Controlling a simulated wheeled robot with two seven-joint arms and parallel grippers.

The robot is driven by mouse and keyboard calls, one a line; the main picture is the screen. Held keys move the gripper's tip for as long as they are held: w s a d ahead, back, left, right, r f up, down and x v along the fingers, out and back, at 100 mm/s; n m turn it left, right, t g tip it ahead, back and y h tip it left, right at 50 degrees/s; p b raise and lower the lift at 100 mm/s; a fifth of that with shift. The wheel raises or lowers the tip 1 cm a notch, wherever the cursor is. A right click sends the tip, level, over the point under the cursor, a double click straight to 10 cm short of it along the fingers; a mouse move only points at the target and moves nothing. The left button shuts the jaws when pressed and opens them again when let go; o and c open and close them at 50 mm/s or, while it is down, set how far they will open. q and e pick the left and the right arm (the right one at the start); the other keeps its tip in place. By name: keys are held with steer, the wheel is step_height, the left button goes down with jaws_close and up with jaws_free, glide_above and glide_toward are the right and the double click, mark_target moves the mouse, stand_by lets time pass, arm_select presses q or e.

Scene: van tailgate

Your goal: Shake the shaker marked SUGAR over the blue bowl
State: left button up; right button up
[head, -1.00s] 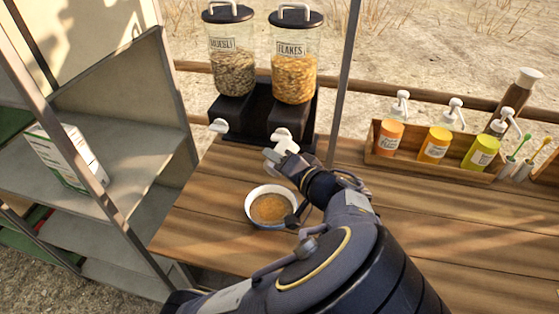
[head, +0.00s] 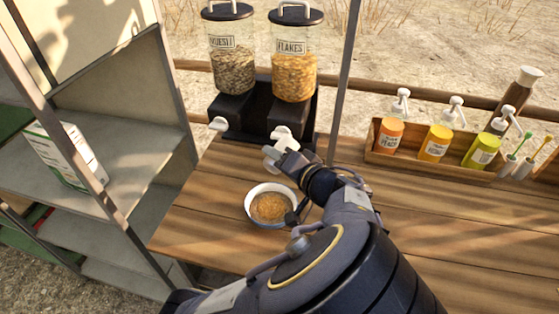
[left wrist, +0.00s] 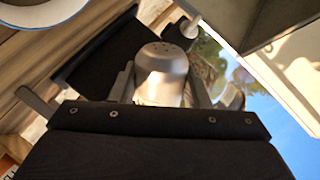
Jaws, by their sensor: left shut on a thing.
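My left gripper (head: 278,155) is beyond the bowl in the head view, close to the front of the flakes dispenser. In the left wrist view it is shut on a silvery metal shaker (left wrist: 160,80), whose domed, perforated cap shows between the fingers. No marking on the shaker can be read, and the shaker cannot be made out clearly in the head view. The bowl (head: 250,210), white inside and bluish outside, stands on the wooden counter with orange-brown food in it. Its rim shows at the upper left of the left wrist view (left wrist: 66,14). My right gripper is out of view.
The muesli dispenser (head: 231,65) and flakes dispenser (head: 294,65) stand behind the gripper. A wooden caddy (head: 420,168) with several pump bottles is at the right. A post (head: 346,80) rises behind my arm. Grey shelving (head: 120,150) stands left. The counter's (head: 190,230) left front is clear.

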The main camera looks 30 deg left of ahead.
arm_select(q)
steer(key=shift+r, duration=0.45)
steer(key=shift+f, duration=0.2)
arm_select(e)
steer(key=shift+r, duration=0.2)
